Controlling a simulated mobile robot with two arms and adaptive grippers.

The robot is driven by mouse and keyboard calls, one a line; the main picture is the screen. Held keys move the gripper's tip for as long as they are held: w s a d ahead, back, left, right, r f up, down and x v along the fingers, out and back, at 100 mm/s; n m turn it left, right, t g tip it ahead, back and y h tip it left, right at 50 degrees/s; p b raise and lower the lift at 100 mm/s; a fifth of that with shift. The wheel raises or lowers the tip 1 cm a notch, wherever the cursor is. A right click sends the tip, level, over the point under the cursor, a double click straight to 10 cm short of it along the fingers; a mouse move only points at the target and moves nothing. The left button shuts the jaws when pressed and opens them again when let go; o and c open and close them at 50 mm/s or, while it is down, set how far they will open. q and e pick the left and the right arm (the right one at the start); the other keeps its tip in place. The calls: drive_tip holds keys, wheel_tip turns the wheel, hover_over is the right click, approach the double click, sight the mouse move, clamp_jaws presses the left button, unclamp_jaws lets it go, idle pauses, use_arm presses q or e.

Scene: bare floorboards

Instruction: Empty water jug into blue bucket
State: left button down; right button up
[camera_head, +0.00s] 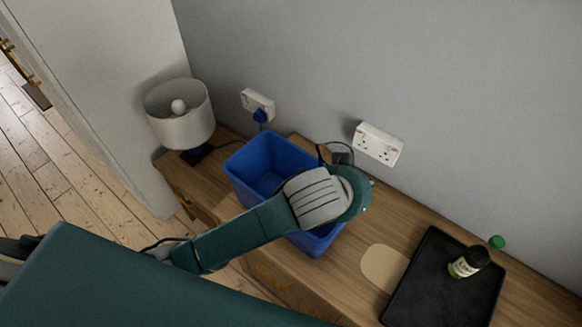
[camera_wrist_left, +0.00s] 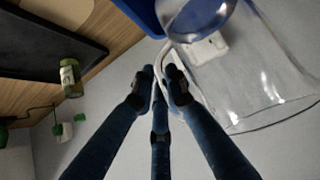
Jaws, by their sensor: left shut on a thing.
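The blue bucket (camera_head: 315,239) stands upright on the wooden cabinet top, below my left arm's wrist in the head view. A corner of it also shows at the top of the left wrist view (camera_wrist_left: 140,12). The clear water jug (camera_wrist_left: 235,85) fills the upper right of the left wrist view, with one round end near the bucket. My left gripper (camera_wrist_left: 162,78) is shut on its handle. In the head view my wrist hides the fingers and most or all of the jug. I cannot tell the jug's exact tilt or whether water is in it.
A black tray (camera_head: 425,285) with a bottle (camera_head: 467,263) lies at the right, past a beige mat (camera_head: 383,268). A lamp (camera_head: 181,116) stands left of the bucket. Wall sockets (camera_head: 378,143) sit behind, close to my wrist. The floor at left is bare.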

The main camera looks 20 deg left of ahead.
use_arm(q)
drive_tip(key=shift+m, duration=0.3)
drive_tip(key=s+d, duration=0.1)
drive_tip(key=s+d+p, duration=0.1)
drive_tip(key=d, duration=0.1)
drive_tip(key=shift+s+d+f, duration=0.2)
drive_tip(key=shift+s+f, duration=0.1)
drive_tip(key=shift+f, duration=0.1)
use_arm(e)
drive_tip(key=shift+w+a+r, duration=0.25)
drive_tip(key=shift+w+r, duration=0.3)
drive_tip(key=shift+r, duration=0.1)
drive_tip(key=shift+w+a+r, duration=0.2)
drive_tip(key=shift+w+r, duration=0.3)
drive_tip(key=shift+r, duration=0.1)
use_arm(q)
drive_tip(key=shift+w+a+r+h, duration=0.1)
drive_tip(key=shift+h, duration=0.2)
use_arm(e)
drive_tip(key=shift+s+d, duration=0.15)
